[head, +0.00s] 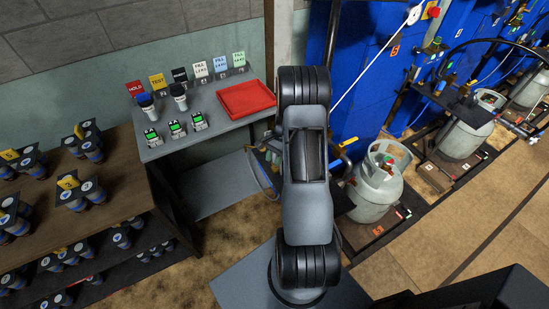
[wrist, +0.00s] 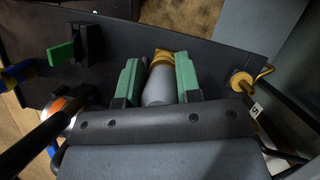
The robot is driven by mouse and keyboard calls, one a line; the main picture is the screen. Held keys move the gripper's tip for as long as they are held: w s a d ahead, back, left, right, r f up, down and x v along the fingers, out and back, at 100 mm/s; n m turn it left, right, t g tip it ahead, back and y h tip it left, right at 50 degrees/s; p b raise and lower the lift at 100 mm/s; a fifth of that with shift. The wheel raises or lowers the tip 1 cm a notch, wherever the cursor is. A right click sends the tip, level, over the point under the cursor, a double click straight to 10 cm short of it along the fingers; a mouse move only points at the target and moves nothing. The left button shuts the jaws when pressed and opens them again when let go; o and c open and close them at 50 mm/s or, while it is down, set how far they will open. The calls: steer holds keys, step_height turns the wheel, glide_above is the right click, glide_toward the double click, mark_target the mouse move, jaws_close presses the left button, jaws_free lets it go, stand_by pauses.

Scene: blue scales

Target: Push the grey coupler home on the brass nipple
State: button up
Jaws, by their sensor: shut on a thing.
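In the wrist view my gripper (wrist: 159,64) has two green-padded fingers, one on each side of the grey coupler (wrist: 158,88). The fingers are shut on the coupler. A brass piece (wrist: 164,57) shows at the coupler's far end, in front of a dark plate (wrist: 215,47). It looks like the brass nipple, in line with the coupler. I cannot tell how far the coupler sits on it. In the head view my own arm hides the gripper, coupler and nipple.
A bent brass fitting (wrist: 241,84) stands right of the fingers, and a green lever (wrist: 61,53) left. In the head view a grey gas cylinder (head: 375,192) stands right of my arm by the blue panels (head: 365,65). A red tray (head: 246,98) lies on the grey bench (head: 215,137).

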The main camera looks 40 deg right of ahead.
steer(key=shift+f+b, duration=0.45)
steer(key=shift+f, duration=0.25)
steer(key=o, duration=1)
steer(key=shift+r, duration=0.1)
steer(key=v, duration=1.3)
steer(key=shift+r+b, duration=0.3)
steer(key=shift+r, duration=0.05)
steer(key=shift+d, duration=0.1)
